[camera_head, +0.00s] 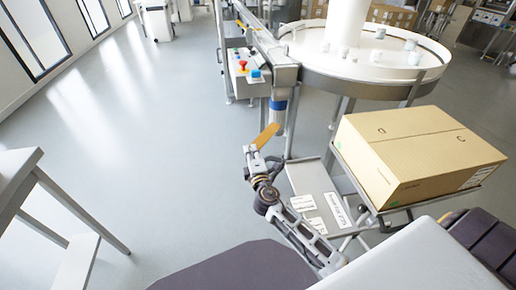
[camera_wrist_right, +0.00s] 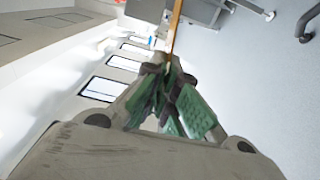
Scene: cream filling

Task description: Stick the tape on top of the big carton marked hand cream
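The big carton (camera_head: 415,143) is a closed tan box on a cart at the right of the head view. Its top shows a centre seam and small dark marks; I cannot read a label on it. My right gripper (camera_head: 258,150) is left of the carton and apart from it. It is shut on the tape (camera_head: 266,136), a narrow orange-brown strip that points up and away from the fingers. In the right wrist view the green-padded fingers (camera_wrist_right: 168,85) pinch the tape (camera_wrist_right: 174,30) at its near end. My left gripper is not in view.
The cart (camera_head: 325,196) has a lower shelf with white labels beside the carton. A round white machine table (camera_head: 365,66) and a conveyor with a control box (camera_head: 249,72) stand beyond. A white table (camera_head: 18,175) is at the left. The grey floor between is clear.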

